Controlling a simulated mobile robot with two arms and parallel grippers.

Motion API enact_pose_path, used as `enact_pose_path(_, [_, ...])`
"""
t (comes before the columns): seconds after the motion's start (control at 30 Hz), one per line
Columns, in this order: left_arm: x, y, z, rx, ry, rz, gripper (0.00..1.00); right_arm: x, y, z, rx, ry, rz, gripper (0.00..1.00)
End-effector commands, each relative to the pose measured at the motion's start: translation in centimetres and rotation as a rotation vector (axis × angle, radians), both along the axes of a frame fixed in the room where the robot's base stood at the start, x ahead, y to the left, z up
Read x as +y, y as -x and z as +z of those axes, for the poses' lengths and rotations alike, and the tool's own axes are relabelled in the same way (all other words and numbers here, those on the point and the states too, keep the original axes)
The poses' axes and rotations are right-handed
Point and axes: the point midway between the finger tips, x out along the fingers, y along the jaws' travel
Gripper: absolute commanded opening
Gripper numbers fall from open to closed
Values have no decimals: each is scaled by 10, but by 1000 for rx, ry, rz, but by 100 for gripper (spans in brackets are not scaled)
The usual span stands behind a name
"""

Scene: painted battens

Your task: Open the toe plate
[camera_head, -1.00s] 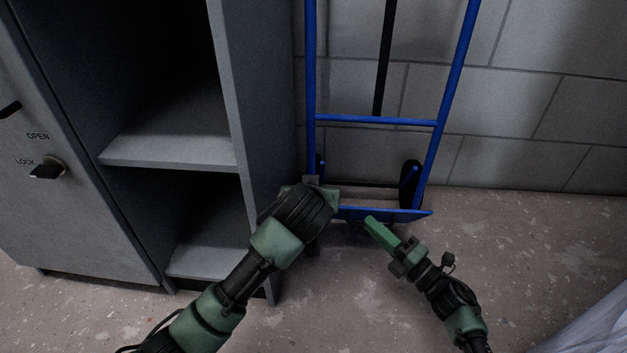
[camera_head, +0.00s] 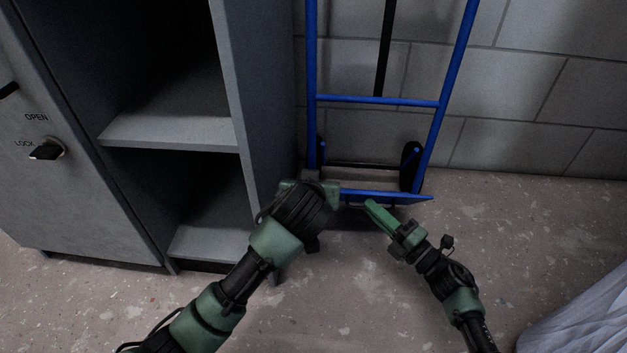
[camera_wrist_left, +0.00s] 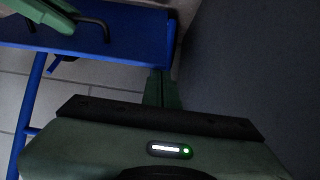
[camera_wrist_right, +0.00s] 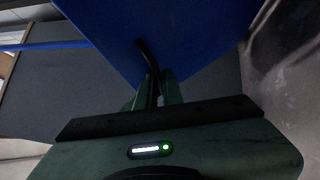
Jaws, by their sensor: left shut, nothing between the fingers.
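The blue hand truck (camera_head: 430,150) stands upright against the wall. Its blue toe plate (camera_head: 385,196) shows at the bottom as a narrow strip, nearly edge-on, so I cannot tell its exact angle. The plate's broad face fills the top of the right wrist view (camera_wrist_right: 200,35), with a black curved handle (camera_wrist_right: 147,58) on it. My right gripper (camera_head: 370,205) is at the plate; its fingers (camera_wrist_right: 157,90) sit either side of the handle and appear closed on it. My left gripper (camera_wrist_left: 162,88) is shut and empty beside the plate's left part, mostly hidden behind its wrist in the head view.
A grey open-shelved cabinet (camera_head: 170,135) stands close on the left of the truck, next to a locker door (camera_head: 60,190). Pale crumpled sheeting (camera_head: 590,320) lies at the lower right. The floor (camera_head: 340,300) in front is clear.

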Motion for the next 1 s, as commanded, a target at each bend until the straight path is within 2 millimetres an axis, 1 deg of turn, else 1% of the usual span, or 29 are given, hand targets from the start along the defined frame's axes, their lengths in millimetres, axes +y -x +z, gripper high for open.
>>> enact_pose_path(0.03, [0, 1, -5, 10, -3, 0, 0, -4, -3, -6, 13, 6, -16, 19])
enact_pose_path(0.07, [0, 1, -5, 10, -3, 0, 0, -4, -3, -6, 13, 5, -16, 27])
enact_pose_path(0.1, [0, 2, -5, 11, -3, 0, 0, -4, -3, -5, 12, 5, -15, 29])
enact_pose_path(0.87, [1, 3, -9, 21, -6, 2, 0, -6, -7, 5, -5, -6, -19, 29])
enact_pose_path(1.0, [1, 3, -9, 22, -6, 2, 0, -11, -2, 3, -3, -4, -20, 29])
